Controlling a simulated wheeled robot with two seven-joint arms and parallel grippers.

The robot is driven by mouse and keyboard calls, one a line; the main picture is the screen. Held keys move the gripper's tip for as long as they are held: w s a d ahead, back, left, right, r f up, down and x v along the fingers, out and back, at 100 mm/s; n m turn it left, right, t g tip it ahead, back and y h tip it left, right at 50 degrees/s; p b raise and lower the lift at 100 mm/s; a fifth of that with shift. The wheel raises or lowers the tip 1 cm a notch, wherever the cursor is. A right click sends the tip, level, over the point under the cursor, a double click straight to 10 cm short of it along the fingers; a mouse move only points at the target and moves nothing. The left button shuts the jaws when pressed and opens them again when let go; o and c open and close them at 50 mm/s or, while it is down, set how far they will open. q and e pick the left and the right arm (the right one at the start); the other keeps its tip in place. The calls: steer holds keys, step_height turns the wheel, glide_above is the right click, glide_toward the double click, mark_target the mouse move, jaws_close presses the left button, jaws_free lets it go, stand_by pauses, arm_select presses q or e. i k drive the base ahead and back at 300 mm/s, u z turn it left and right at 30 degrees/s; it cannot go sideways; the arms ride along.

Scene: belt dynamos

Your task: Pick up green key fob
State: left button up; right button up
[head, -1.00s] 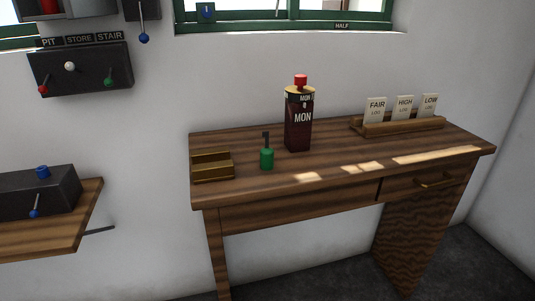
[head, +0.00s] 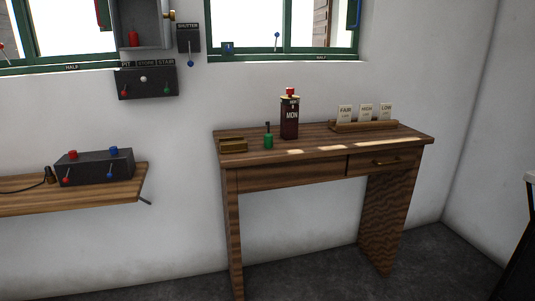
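The green key fob (head: 268,141) stands upright on the wooden desk (head: 300,156), near its left end, with a dark key shaft sticking up from its top. It stands between a small brass-coloured slotted block (head: 233,146) on its left and a dark red bottle-shaped object marked MON (head: 289,118) on its right. Nothing covers the fob. Neither of my grippers shows in the head view.
A lower shelf (head: 100,196) at left carries a black lever box (head: 94,168). A switch panel (head: 147,82) hangs on the wall. Floor shows before the desk.

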mark_target(269, 137)
steer(key=u, duration=0.85)
steer(key=i, duration=1.4)
steer(key=z, duration=0.4)
